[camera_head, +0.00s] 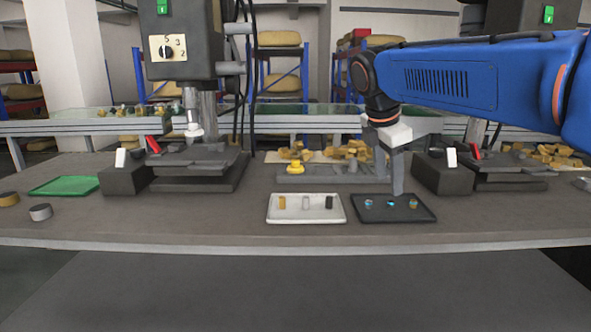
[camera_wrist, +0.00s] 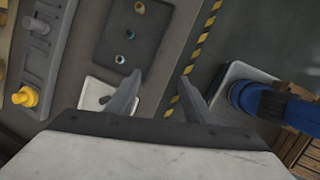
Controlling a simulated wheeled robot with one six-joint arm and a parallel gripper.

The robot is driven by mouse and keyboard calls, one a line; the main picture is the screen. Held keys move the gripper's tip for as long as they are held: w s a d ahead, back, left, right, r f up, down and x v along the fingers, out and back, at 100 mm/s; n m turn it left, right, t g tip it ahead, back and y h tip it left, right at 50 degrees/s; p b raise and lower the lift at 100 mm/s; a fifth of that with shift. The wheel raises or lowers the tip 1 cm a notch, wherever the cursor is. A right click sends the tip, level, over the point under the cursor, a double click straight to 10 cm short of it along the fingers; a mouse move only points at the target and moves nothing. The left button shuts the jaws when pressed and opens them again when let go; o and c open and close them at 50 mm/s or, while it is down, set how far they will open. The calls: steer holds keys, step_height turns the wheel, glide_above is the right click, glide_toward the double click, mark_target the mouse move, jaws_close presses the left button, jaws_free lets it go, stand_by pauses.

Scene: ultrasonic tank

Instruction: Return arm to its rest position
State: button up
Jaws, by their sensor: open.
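My gripper (camera_head: 397,188) hangs from my blue arm with its fingers pointing down at the black tray (camera_head: 428,215) in the head view. In the wrist view the two fingers of my gripper (camera_wrist: 163,74) are spread apart with nothing between them. The black tray (camera_wrist: 112,50) shows there above the left finger, with three small round pieces in it. The white tray (camera_wrist: 90,92) is partly hidden behind the left finger. Whether the fingertips touch anything is not clear in the head view.
Dark machines stand left (camera_head: 200,168) and right (camera_head: 490,172). A yellow knob (camera_head: 295,168) stands behind the trays. The table's front strip is clear.

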steer(key=s+d+f+m+t+y, duration=0.1)
steer(key=s+d+f+m, duration=0.2)
steer(key=s+f+m, duration=0.7)
steer(key=s+d+f+m+t+y, duration=0.1)
steer(key=s+d+f+m, duration=0.3)
steer(key=s+f+m, duration=0.6)
steer(key=s+f+y, duration=0.1)
steer(key=s+f, duration=0.1)
steer(key=s, duration=0.5)
steer(key=shift+f+m, duration=0.25)
steer(key=shift+m, duration=0.15)
